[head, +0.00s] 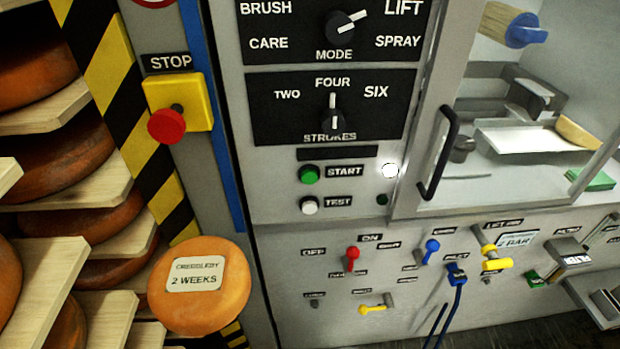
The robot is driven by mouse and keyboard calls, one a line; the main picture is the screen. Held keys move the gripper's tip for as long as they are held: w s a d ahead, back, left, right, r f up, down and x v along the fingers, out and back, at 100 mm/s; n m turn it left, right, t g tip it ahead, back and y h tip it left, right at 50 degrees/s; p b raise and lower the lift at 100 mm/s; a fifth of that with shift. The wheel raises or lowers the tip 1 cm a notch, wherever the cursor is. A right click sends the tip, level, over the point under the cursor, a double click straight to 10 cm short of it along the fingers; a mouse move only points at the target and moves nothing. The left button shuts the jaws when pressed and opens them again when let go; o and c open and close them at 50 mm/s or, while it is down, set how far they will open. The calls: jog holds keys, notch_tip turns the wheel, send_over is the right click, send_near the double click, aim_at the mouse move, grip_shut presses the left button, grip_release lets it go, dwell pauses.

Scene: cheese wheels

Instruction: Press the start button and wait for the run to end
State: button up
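The green start button (309,174) sits on the grey control panel, left of its START label (345,171). A white lamp (390,170) right of the label looks bright. The white test button (309,205) is just below, with a small dark green lamp (382,199) to its right. The mode knob (345,27) points toward LIFT. The strokes knob (333,114) points up at FOUR. My gripper is not in view, and nothing touches the start button.
A red stop button (168,125) on a yellow box stands left of the panel. Cheese wheels on boards fill the left; one wheel (200,287) is labelled "CREEGLEBY 2 WEEKS". A glazed door with a black handle (437,154) is at right. Coloured valves (352,258) line the lower panel.

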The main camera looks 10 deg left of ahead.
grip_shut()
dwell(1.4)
